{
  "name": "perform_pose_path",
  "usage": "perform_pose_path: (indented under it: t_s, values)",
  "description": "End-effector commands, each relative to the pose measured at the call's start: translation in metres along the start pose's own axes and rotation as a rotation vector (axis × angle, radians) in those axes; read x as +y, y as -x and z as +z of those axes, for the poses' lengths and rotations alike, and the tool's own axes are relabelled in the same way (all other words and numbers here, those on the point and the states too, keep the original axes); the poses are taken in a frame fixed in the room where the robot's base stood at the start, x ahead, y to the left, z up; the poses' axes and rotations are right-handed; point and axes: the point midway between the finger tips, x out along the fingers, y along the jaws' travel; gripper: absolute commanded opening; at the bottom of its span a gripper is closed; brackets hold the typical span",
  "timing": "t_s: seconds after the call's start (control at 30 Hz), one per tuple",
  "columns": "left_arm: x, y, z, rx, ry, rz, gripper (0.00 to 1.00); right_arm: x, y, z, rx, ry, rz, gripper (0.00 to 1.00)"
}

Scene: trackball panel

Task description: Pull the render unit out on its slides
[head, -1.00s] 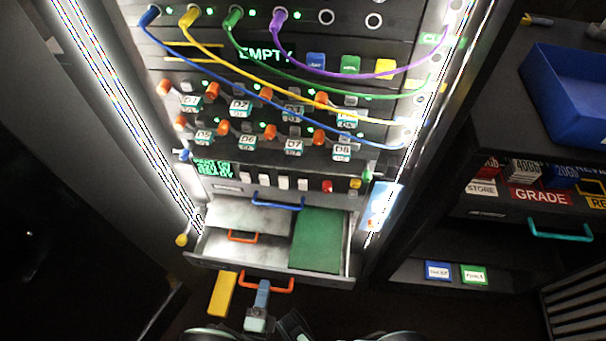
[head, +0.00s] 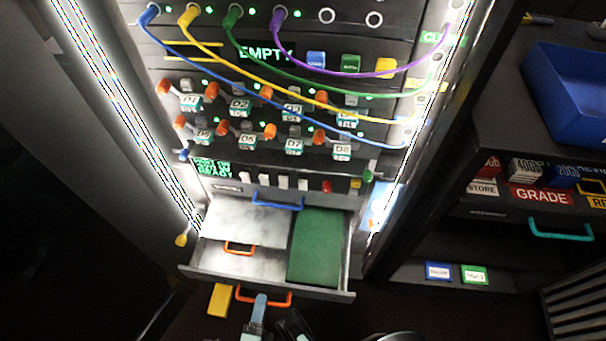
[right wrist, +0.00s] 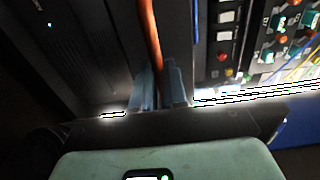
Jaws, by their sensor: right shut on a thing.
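The render unit, a grey drawer (head: 190,273), stands partly out of the lower rack in the head view. Inside are a pale panel (head: 250,221), an inner orange handle (head: 240,248) and a green board (head: 315,247). An orange bar handle (head: 277,301) is on its front. My right gripper (head: 259,302) is shut on the left part of that handle. In the right wrist view the orange bar (right wrist: 150,45) runs between the blue-grey fingertips (right wrist: 158,85). My left gripper is not in view.
A blue handle (head: 277,203) sits on the rack just above the drawer. A yellow block (head: 220,300) is below the drawer's left front. Coloured cables (head: 330,128) hang across the upper rack. A shelf with a blue bin (head: 575,95) stands at the right.

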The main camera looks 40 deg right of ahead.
Motion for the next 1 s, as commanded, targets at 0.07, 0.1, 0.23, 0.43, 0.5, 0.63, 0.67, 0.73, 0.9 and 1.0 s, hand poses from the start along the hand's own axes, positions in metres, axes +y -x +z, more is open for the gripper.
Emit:
perform_pose_path:
  t_s: [0.07, 0.1, 0.23, 0.43, 0.5, 0.63, 0.67, 0.73, 0.9, 1.0]
  values:
    - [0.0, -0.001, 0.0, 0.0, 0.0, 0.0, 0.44, 0.001, 0.006, 0.001, -0.003, -0.002, 0.002, 0.0]
    - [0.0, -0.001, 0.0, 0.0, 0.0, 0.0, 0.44, 0.001, 0.009, 0.001, -0.004, -0.002, 0.002, 0.0]
    - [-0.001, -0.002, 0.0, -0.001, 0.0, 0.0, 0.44, 0.001, 0.016, 0.001, -0.002, -0.002, 0.002, 0.0]
    - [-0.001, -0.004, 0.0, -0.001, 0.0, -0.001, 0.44, 0.001, 0.028, 0.001, -0.003, -0.002, 0.003, 0.0]
    - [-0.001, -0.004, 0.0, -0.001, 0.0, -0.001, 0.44, 0.0, 0.031, 0.001, -0.002, -0.002, 0.002, 0.0]
    - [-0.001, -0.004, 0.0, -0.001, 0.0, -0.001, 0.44, 0.0, 0.034, 0.001, -0.002, -0.001, 0.001, 0.0]
    - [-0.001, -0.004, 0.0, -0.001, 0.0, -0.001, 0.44, 0.0, 0.034, 0.001, -0.002, -0.001, 0.001, 0.0]
    - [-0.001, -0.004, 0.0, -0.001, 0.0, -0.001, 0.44, 0.0, 0.034, 0.001, -0.002, -0.001, 0.001, 0.0]
    - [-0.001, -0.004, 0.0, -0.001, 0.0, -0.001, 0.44, 0.0, 0.034, 0.001, -0.002, -0.001, 0.001, 0.0]
    - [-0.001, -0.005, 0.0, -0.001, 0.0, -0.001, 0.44, 0.0, 0.037, 0.001, -0.003, -0.002, 0.001, 0.0]
